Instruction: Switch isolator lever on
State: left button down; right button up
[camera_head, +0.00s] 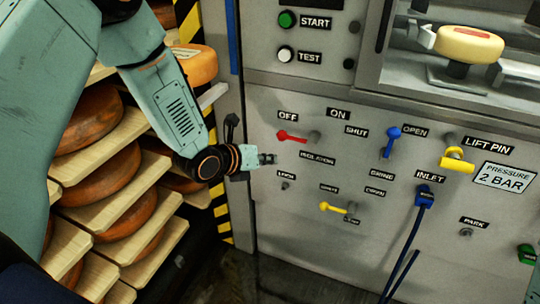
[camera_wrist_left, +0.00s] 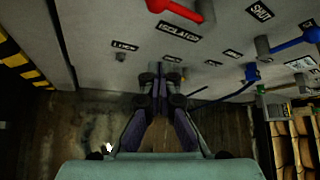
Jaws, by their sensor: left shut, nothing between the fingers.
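The red isolator lever (camera_head: 291,137) is on the grey panel (camera_head: 300,185), above the ISOLATOR label. Its handle points left, towards the OFF label (camera_head: 288,117); the ON label (camera_head: 338,113) is to the upper right. The lever also shows at the top of the left wrist view (camera_wrist_left: 175,10). My left gripper (camera_head: 270,159) is shut and empty, below and left of the lever in the head view and apart from it. Its closed fingers show in the left wrist view (camera_wrist_left: 172,75). My right gripper is not in view.
A blue lever (camera_head: 391,140) and yellow lever (camera_head: 334,208) share the panel. A blue plug with cable (camera_head: 424,197) hangs at the INLET. A yellow lift pin (camera_head: 457,162) sticks out at right. Cheese wheels on shelves (camera_head: 112,175) stand left, beside my arm.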

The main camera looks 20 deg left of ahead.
pick_arm(q)
jog(key=b+x, duration=0.2)
jog(key=x, duration=0.6)
jog(key=shift+w+a+r, duration=0.25)
jog(key=shift+a+r, duration=0.05)
jog(key=shift+r, duration=0.25)
jog(key=shift+w+a+r, duration=0.2)
jog(key=shift+a+r, duration=0.15)
jog(key=shift+r, duration=0.2)
jog(key=shift+w+a+r, duration=0.25)
jog(key=shift+a+r, duration=0.05)
jog(key=shift+r, duration=0.3)
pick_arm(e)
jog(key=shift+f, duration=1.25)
pick_arm(q)
jog(key=shift+w+f, duration=0.1)
jog(key=shift+w, duration=0.1)
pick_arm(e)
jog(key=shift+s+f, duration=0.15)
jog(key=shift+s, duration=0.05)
